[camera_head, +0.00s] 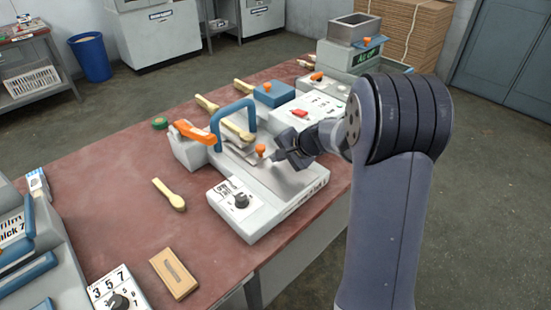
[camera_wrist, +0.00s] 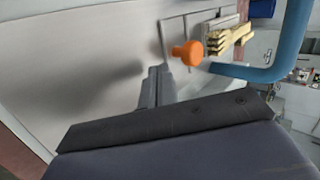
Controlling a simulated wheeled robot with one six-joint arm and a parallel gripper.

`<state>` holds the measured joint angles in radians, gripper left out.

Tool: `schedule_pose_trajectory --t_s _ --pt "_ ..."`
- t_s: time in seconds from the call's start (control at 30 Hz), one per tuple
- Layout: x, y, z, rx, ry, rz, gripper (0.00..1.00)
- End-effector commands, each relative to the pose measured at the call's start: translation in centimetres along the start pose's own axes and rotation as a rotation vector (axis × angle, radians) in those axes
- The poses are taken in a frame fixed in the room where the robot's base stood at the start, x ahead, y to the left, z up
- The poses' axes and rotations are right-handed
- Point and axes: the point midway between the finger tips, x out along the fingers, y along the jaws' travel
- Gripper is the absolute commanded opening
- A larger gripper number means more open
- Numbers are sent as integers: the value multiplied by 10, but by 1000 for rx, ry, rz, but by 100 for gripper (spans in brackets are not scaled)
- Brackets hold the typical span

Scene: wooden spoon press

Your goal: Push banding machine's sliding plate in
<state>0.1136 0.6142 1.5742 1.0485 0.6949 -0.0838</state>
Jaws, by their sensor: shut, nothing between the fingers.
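The banding machine (camera_head: 282,203) stands on the red table, grey with a dial and a blue arched handle (camera_head: 226,118). Its sliding plate (camera_head: 240,153) lies under the blue handle and bears an orange knob (camera_head: 261,150). Wooden spoons (camera_head: 238,130) lie at the handle. My gripper (camera_head: 276,157) is shut and empty, just right of the orange knob, low over the machine's metal top. In the wrist view my gripper (camera_wrist: 157,80) shows beside the orange knob (camera_wrist: 187,53), apart from it. The spoon bundle (camera_wrist: 228,42) and blue handle (camera_wrist: 288,50) are behind.
An orange lever (camera_head: 195,132) stands left of the handle. A loose spoon (camera_head: 170,196) and a wooden block (camera_head: 174,273) lie on the table (camera_head: 125,165). Other machines stand at the lower left and the back right. The left part of the table is mostly clear.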

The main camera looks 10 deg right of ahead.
Motion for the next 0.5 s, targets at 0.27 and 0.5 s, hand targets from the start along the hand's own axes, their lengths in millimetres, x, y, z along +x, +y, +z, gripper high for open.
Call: schedule_pose_trajectory --t_s 0.27,0.5 --pt "-47 1 -1 -1 2 0 0" --pt "-88 2 -1 0 1 2 0"
